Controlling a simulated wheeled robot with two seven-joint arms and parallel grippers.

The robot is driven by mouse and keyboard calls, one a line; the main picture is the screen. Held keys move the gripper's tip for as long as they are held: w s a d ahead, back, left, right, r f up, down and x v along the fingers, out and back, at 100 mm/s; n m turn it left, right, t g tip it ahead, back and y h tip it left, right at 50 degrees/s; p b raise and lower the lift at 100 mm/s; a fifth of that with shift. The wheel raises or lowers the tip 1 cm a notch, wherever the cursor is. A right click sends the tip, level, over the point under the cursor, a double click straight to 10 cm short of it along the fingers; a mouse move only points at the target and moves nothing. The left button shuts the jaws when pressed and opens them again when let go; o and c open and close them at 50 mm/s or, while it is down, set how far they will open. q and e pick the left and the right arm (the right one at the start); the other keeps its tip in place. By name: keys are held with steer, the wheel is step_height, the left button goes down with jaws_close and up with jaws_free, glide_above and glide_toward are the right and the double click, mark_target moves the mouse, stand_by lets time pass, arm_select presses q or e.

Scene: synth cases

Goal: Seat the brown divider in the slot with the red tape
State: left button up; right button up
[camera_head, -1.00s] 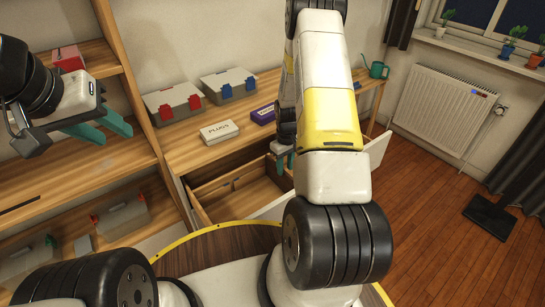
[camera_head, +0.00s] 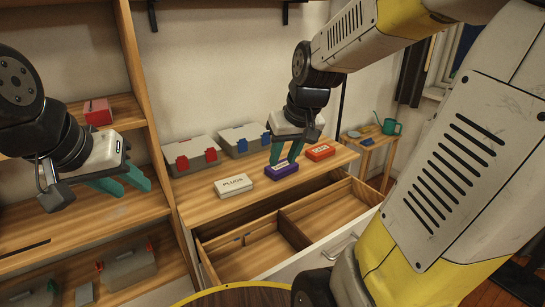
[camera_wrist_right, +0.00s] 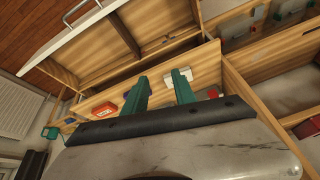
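The open wooden drawer (camera_head: 262,252) is below the bench top. A brown panel (camera_head: 294,232) stands crosswise in it, dividing it into two compartments; a panel also shows across the drawer in the right wrist view (camera_wrist_right: 126,38). I cannot make out any red tape or whether the panel is fully down in a slot. My right gripper (camera_head: 286,158) is above the bench by the purple box, its teal fingers apart; the right wrist view shows nothing between them (camera_wrist_right: 160,92). My left gripper (camera_head: 124,184) is at the left shelves, fingers apart and empty.
On the bench are a white PLUGS box (camera_head: 233,185), a purple box (camera_head: 281,170), an orange box (camera_head: 320,151) and two grey cases with red (camera_head: 190,155) and blue (camera_head: 243,140) latches. A watering can (camera_head: 390,128) stands at the right. The right compartment looks empty.

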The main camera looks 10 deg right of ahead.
steer(key=s+a+r+t, duration=0.1)
steer(key=s+a+r, duration=0.2)
steer(key=s, duration=0.8)
steer(key=shift+r+m+t+y, duration=0.4)
steer(key=shift+r, duration=0.55)
steer(key=shift+d, duration=0.15)
